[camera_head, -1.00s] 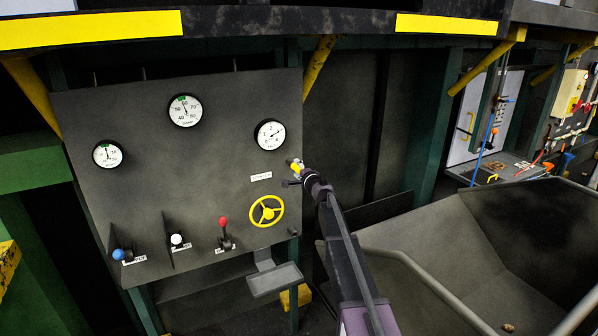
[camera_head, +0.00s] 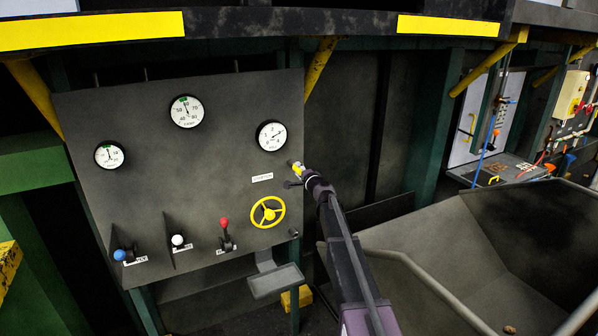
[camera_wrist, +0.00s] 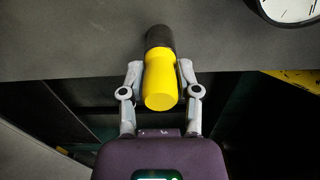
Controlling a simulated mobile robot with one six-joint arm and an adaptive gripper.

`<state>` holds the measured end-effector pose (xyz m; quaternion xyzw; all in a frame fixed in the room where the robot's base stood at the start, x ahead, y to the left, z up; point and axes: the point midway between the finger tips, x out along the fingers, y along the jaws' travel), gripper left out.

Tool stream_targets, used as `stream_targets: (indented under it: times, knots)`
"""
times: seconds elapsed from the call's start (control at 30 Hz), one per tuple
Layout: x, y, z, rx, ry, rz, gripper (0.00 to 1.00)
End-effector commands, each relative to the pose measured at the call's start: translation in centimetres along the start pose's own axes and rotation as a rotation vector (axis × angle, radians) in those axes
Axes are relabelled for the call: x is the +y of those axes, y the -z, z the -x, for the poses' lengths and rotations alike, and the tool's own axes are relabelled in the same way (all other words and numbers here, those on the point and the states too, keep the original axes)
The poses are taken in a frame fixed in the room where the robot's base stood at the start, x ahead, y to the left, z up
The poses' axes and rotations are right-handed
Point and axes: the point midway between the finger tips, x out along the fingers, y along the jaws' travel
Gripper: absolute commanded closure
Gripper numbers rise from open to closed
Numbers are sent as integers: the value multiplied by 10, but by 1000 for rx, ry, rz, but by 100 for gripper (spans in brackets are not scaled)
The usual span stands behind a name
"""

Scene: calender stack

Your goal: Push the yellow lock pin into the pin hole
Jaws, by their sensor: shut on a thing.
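The yellow lock pin (camera_wrist: 160,82) is between the fingers of my gripper (camera_wrist: 160,85) in the wrist view, with its yellow end towards the camera and a dark part beyond it against the panel. In the head view the yellow pin (camera_head: 298,168) shows small at the panel's right edge, below the right gauge. My gripper (camera_head: 300,177) is shut on it there. The pin hole itself is hidden, and I cannot tell how deep the pin sits.
The grey panel (camera_head: 130,200) carries gauges, including the right gauge (camera_head: 271,136), a yellow handwheel (camera_head: 267,212) and a red-knobbed lever (camera_head: 225,229). A small tray (camera_head: 275,281) juts out below. A large open metal bin (camera_head: 425,240) stands to the right.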

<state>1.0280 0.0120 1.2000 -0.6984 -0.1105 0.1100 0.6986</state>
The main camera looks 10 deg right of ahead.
Motion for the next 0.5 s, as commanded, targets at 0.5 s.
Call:
stream_targets:
  times: [0.5]
  knots:
    - [0,0,10,0,0,0,100]
